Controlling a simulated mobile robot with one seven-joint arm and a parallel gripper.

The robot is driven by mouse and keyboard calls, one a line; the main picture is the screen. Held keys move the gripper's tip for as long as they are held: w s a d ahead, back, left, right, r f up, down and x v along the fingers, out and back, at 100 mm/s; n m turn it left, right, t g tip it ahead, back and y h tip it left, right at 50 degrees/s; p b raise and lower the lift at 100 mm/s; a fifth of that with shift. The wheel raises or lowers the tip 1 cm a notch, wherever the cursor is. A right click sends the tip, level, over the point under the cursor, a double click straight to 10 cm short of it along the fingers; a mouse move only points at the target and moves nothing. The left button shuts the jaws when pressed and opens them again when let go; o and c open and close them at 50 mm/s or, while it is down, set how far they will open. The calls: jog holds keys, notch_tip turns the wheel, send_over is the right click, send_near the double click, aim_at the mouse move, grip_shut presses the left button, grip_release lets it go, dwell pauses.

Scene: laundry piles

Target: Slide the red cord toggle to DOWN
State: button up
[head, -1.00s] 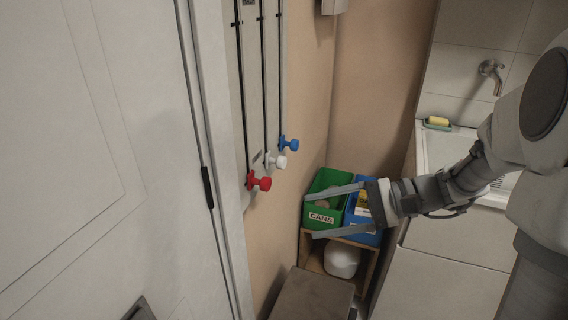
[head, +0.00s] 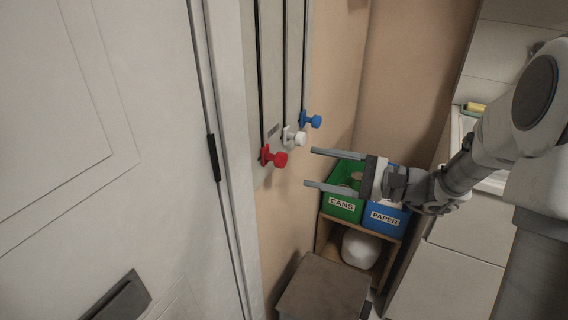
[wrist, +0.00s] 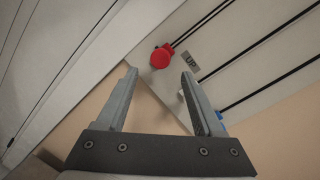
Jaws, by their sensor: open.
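The red cord toggle (head: 274,157) is a round red knob on a dark vertical cord, on a pale board on the wall. It sits near the lower end of the visible cord in the head view. In the wrist view the red toggle (wrist: 162,57) shows just beyond the fingertips, roughly centred between them. A small plate reading UP (wrist: 191,62) is beside its cord. My gripper (head: 309,167) is open and empty, to the right of the red toggle and apart from it. In the wrist view the open gripper (wrist: 160,73) points at the board.
A white toggle (head: 298,138) and a blue toggle (head: 313,121) hang on neighbouring cords, close to the right. A green CANS bin (head: 342,206) and a blue PAPER bin (head: 384,219) stand on a low shelf below my gripper. A white door (head: 110,150) fills the left.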

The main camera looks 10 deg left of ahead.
aim_at(285, 162)
jog(key=a, duration=0.2)
jog(key=w+a, duration=0.1)
jog(key=a, duration=0.2)
jog(key=a+b, duration=0.1)
jog(key=a, duration=0.1)
jog(key=shift+w+a, duration=0.2)
jog(key=shift+a, duration=0.2)
jog(key=shift+c, duration=0.3)
jog(key=shift+f, duration=0.1)
grip_shut()
dwell(0.6)
